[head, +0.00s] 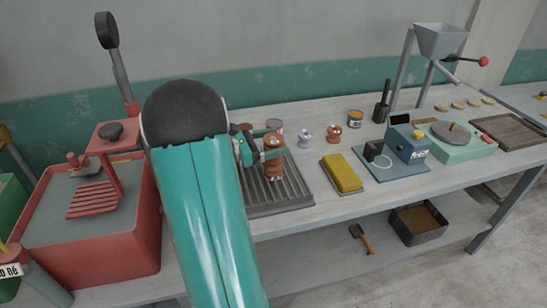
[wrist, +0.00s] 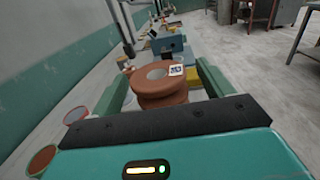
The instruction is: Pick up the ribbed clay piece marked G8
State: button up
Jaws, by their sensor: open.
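A ribbed reddish-brown clay piece (head: 274,170) stands upright over the grey grooved tray (head: 292,189) in the head view. In the wrist view the same piece (wrist: 162,99) shows its round top with a paler centre and a small white tag; the mark is too small to read surely. My gripper (head: 262,150) is open, with its green fingers on either side of the piece. In the wrist view my gripper (wrist: 164,80) has a finger left and right of it, with visible gaps. The piece's base is partly hidden.
A grey piece (head: 305,136) and another brown piece (head: 334,133) stand behind the tray to the right. A yellow block (head: 342,173) and a blue device (head: 407,145) lie further right. A red machine (head: 95,220) stands at the left.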

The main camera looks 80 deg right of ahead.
jog(key=shift+x, duration=1.05)
jog(key=shift+c, duration=0.2)
grip_shut()
jog(key=shift+r, duration=0.1)
